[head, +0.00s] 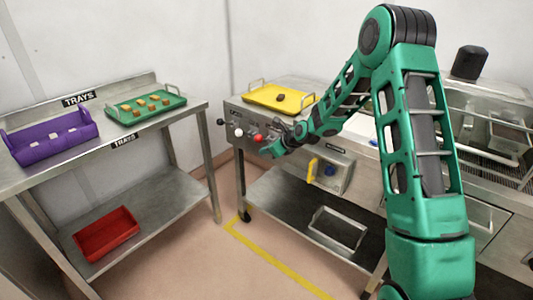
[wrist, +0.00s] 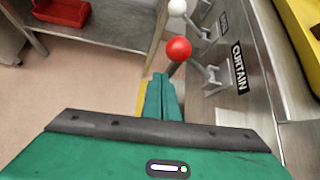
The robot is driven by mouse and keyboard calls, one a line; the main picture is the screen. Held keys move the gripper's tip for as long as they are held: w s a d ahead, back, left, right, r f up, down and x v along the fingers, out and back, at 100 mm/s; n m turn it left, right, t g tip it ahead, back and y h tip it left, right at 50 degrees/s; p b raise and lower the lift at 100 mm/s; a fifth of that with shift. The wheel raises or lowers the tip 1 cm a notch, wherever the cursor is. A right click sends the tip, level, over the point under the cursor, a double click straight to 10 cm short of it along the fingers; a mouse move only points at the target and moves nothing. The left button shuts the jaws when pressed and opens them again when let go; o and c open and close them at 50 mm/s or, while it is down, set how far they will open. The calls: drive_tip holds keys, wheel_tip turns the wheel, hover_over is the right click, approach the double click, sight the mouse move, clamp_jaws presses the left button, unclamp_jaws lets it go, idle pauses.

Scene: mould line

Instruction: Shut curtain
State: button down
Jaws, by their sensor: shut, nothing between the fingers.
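The curtain lever has a red ball knob (wrist: 178,49) on a metal arm, beside a black label (wrist: 239,67) reading CURTAIN on the steel machine front. The red knob also shows in the head view (head: 257,138), at the machine's left end. My gripper (wrist: 160,82) is shut and empty, its fingertips close to the red knob. Whether they touch it I cannot tell. In the head view my gripper (head: 270,150) is just right of and below the knob. The curtain itself I cannot make out.
A white knob (head: 238,132) and a black knob (head: 220,122) stand left of the red one. A yellow tray (head: 300,108) sits on the machine top. A steel tray table (head: 190,106) stands left, with open floor between.

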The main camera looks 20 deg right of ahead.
drive_tip(key=s+d+r, duration=0.4)
drive_tip(key=s+d, duration=0.3)
drive_tip(key=s, duration=0.1)
drive_tip(key=shift+d, duration=0.25)
idle(0.6)
